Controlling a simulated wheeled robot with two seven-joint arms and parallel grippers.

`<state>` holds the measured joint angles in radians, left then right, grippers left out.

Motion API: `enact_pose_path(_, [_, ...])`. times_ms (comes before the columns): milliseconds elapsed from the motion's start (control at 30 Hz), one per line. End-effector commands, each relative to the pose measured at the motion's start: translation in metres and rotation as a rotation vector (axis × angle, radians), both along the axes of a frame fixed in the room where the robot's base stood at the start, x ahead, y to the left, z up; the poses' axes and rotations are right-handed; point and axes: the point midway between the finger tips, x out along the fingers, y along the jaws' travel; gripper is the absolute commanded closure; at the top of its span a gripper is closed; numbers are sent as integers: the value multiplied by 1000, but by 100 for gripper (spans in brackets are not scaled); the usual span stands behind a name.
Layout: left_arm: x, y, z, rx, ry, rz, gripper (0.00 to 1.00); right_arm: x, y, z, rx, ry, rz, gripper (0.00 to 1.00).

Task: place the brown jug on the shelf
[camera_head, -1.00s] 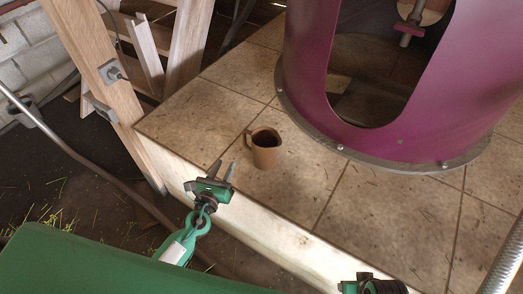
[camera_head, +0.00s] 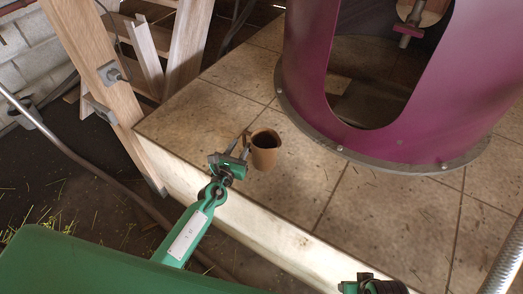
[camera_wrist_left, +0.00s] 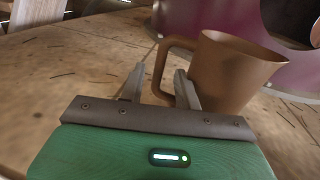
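The brown jug (camera_head: 266,152) stands upright on the tiled platform, near its front left edge, with its handle towards the left. My left gripper (camera_head: 241,145) is at the handle side, low over the platform. In the left wrist view, the fingers (camera_wrist_left: 161,85) are apart, one on each side of the jug's handle (camera_wrist_left: 163,68). The right finger reaches into the gap between handle and jug body (camera_wrist_left: 228,75). No clear grip on the handle shows. I cannot tell which surface is the shelf; wooden boards (camera_head: 147,50) show at the upper left.
A large purple still housing (camera_head: 310,75) with a wide opening stands just behind and right of the jug. Wooden posts (camera_head: 100,65) rise at the left. A ribbed metal hose (camera_head: 508,262) is at the lower right. The tiles (camera_head: 375,220) in front of the still are clear.

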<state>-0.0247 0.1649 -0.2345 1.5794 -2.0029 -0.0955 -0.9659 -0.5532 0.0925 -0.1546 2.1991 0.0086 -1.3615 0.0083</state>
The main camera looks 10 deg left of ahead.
Motion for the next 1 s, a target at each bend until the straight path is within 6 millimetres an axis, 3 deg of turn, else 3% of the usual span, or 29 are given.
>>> enact_pose_path(300, [38,-7,-5,-1,-1,0,67,2,0,20,5,-29,0,47])
enact_pose_path(567, [41,-7,-5,-1,0,0,67,-3,0,18,4,-18,-1,47])
enact_pose_path(600, [41,-7,-5,-1,0,0,69,-4,0,17,4,-17,-1,47])
enact_pose_path(767, [41,-7,-5,0,0,0,100,-5,0,16,3,-13,-1,47])
enact_pose_path(1000, [41,-7,-5,-1,-1,0,100,-4,-1,16,4,-14,-1,47])
